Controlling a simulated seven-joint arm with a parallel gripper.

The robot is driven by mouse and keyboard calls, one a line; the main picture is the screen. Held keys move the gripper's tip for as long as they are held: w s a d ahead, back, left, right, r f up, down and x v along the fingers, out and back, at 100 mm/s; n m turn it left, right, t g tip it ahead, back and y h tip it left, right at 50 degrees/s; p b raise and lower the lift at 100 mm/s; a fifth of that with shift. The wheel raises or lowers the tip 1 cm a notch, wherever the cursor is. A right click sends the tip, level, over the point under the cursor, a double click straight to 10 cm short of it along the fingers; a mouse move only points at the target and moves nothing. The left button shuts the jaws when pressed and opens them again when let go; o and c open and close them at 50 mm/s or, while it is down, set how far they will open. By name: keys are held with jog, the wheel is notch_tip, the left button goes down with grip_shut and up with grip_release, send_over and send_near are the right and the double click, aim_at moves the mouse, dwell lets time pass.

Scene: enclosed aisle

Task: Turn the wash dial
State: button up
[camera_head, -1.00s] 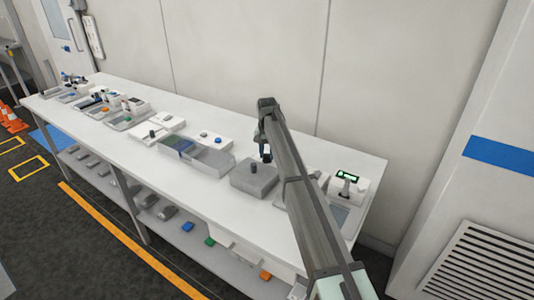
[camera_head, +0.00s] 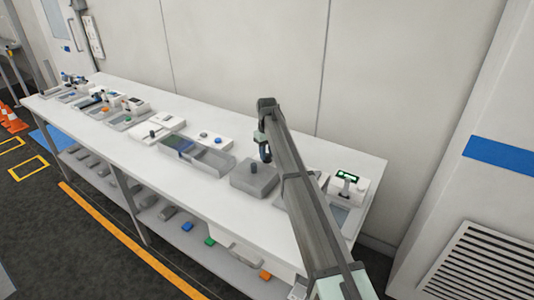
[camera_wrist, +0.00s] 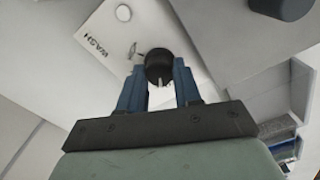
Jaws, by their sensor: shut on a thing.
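The wash dial (camera_wrist: 158,65) is a round black knob with a pale pointer mark, on a light panel (camera_wrist: 105,42) lettered WASH. In the wrist view it sits between the two blue fingers of my gripper (camera_wrist: 159,72), which are shut on it. A small curved-arrow symbol is printed beside the dial. In the head view my gripper (camera_head: 265,151) is above the back of the bench, partly behind my arm. I cannot make out the dial there.
A grey box (camera_head: 262,184) with a dark knob stands near my gripper; a knob (camera_wrist: 280,8) also shows at the wrist view's top right. A display unit (camera_head: 350,186) with a green screen stands to the right. Trays and devices fill the bench's left part.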

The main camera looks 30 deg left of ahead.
aim_at(268, 155)
jog(key=shift+n, duration=0.4)
jog(key=o, duration=1)
jog(key=shift+o, duration=0.2)
notch_tip(268, 155, up, 14)
jog(key=shift+d+f, duration=0.1)
dwell(0.5)
